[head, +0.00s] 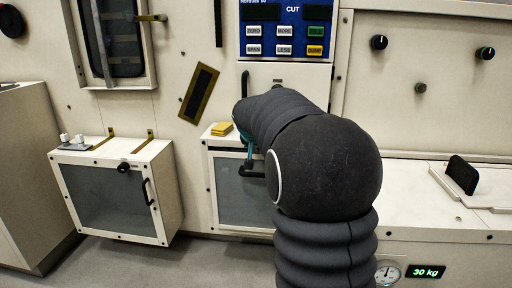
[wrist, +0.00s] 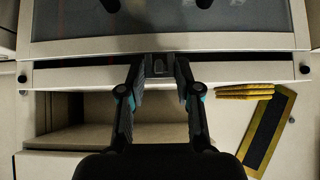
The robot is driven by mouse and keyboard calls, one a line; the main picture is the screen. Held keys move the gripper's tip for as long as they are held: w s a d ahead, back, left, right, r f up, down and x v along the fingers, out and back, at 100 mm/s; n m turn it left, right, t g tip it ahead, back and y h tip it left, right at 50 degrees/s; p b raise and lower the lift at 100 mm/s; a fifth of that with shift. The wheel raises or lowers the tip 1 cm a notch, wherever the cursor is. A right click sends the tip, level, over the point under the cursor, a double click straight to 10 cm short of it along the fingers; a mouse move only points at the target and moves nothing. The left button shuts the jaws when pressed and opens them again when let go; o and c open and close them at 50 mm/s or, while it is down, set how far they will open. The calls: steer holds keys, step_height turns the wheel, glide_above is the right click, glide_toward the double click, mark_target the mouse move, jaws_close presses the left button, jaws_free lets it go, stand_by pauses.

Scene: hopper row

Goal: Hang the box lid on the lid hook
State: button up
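In the head view my arm reaches to the middle box, a pale cabinet with a grey window front (head: 230,200). My gripper (wrist: 162,68) is in front of the box's upper edge, largely hidden by my arm in the head view. Its two fingers stand apart in the wrist view, with a small dark block (wrist: 158,67) between their tips; I cannot tell whether they touch it. The framed grey front (wrist: 160,22), which looks like the box lid, fills the top of the wrist view, with two black handle ends on it. I cannot make out the lid hook for certain.
A yellow stack (head: 222,128) lies on the middle box, near a tilted yellow-framed strip (head: 199,93) on the wall. A similar box (head: 110,200) with yellow brackets stands left. A control panel (head: 284,28) is above, and a counter (head: 410,200) lies right.

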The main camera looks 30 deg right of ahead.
steer(key=o, duration=0.3)
jaws_close()
steer(key=shift+r, duration=0.2)
steer(key=shift+r+p, duration=0.35)
steer(key=shift+r, duration=0.15)
steer(key=shift+s+a+b, duration=0.45)
steer(key=shift+s+b, duration=0.1)
steer(key=shift+s, duration=0.1)
steer(key=shift+s+a+b, duration=0.4)
steer(key=shift+s+b, duration=0.1)
steer(key=shift+s, duration=0.15)
steer(key=shift+s+a+b, duration=0.55)
steer(key=shift+s+b, duration=0.05)
steer(key=shift+s, duration=0.25)
